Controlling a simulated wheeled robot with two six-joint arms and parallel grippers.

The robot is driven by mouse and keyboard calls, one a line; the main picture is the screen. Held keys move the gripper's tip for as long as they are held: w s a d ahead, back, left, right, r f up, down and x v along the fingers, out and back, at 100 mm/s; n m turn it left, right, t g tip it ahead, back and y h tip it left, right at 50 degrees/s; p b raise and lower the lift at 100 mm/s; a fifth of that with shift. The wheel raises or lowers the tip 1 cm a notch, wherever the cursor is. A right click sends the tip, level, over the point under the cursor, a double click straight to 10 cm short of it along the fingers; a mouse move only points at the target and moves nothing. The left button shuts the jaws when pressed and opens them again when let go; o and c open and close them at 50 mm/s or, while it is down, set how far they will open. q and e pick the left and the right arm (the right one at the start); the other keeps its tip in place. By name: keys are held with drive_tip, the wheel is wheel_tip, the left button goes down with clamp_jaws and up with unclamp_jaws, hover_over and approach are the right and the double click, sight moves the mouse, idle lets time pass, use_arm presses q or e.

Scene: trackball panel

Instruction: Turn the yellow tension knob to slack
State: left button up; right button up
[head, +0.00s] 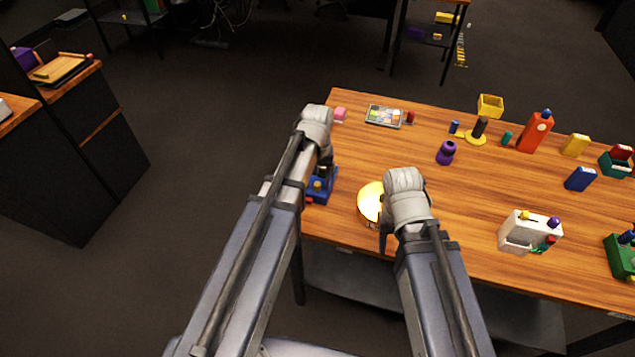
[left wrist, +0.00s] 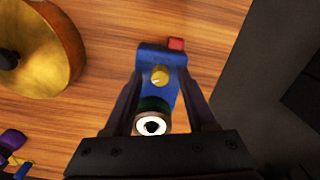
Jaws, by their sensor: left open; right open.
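The blue panel (head: 329,188) lies at the table's left edge and is partly hidden by my left gripper. The yellow knob (head: 318,184) is on it and shows clearly in the left wrist view (left wrist: 160,76), with a thin mark on its top. A round white piece with a dark centre (left wrist: 152,125) sits nearer the gripper base. My left gripper (head: 322,172) is open above the panel, its fingers on either side of the panel in the left wrist view; contact with the knob cannot be told. My right gripper (head: 384,240) is open beside the round golden object.
The round golden object (head: 369,203) stands just right of the panel. A red block (head: 309,200) is at the panel's end.

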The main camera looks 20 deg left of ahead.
use_arm(q)
drive_tip(key=shift+c, duration=0.3)
clamp_jaws()
idle(0.4)
drive_tip(key=m, duration=0.5)
drive_tip(key=shift+m, duration=0.4)
drive_tip(key=m, duration=1.2)
drive_tip(key=shift+m, duration=0.3)
drive_tip(key=m, duration=0.5)
drive_tip(key=shift+m, duration=0.4)
